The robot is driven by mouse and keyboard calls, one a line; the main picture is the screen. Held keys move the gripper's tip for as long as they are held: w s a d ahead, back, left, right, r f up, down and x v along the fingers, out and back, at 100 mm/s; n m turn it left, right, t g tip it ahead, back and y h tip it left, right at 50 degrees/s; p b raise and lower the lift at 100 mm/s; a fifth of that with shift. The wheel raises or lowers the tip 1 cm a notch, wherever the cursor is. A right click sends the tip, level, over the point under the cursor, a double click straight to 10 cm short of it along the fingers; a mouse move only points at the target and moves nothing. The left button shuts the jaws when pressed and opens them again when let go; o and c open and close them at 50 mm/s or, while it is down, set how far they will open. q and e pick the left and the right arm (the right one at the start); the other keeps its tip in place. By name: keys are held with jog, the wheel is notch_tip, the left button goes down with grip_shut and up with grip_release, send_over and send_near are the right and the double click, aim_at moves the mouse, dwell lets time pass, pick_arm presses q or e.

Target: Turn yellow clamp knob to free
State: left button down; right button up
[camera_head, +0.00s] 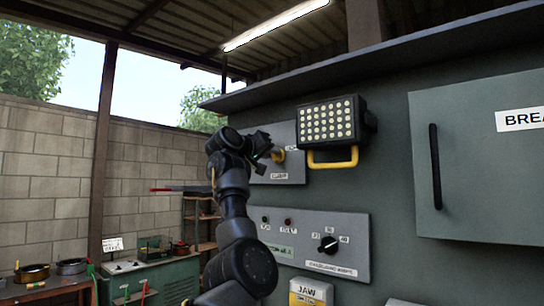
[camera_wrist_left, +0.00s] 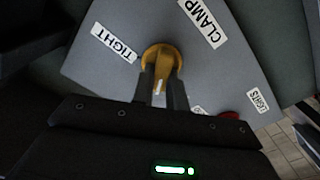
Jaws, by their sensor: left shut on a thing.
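The yellow clamp knob (camera_head: 279,156) is on a grey plate (camera_head: 290,177) on the dark green machine wall, left of the lamp. In the left wrist view the knob (camera_wrist_left: 162,58) sits between my left gripper's fingers (camera_wrist_left: 162,82), which are shut on it. A white mark shows on the knob's bar between the fingers. Labels reading TIGHT (camera_wrist_left: 114,43) and CLAMP (camera_wrist_left: 203,24) are on the plate. Another label (camera_wrist_left: 197,110) is mostly hidden by my gripper and cannot be read. In the head view my left gripper (camera_head: 268,157) reaches the knob from the left. My right gripper is out of view.
A floodlight (camera_head: 332,121) with a yellow handle (camera_head: 333,160) juts out right of the knob. Below is a grey panel (camera_head: 313,240) with a black rotary knob (camera_head: 328,244). A cabinet door (camera_head: 480,140) is at right.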

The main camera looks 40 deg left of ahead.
pick_arm(q)
jog(key=n, duration=0.5)
jog(key=shift+a+f+n, duration=0.1)
jog(key=shift+f+n, duration=0.15)
jog(key=shift+n, duration=0.05)
jog(key=shift+b, duration=0.3)
jog(key=c, duration=1.4)
grip_release()
jog(key=s+b, duration=0.6)
jog(key=s, duration=0.4)
jog(key=shift+s, duration=0.35)
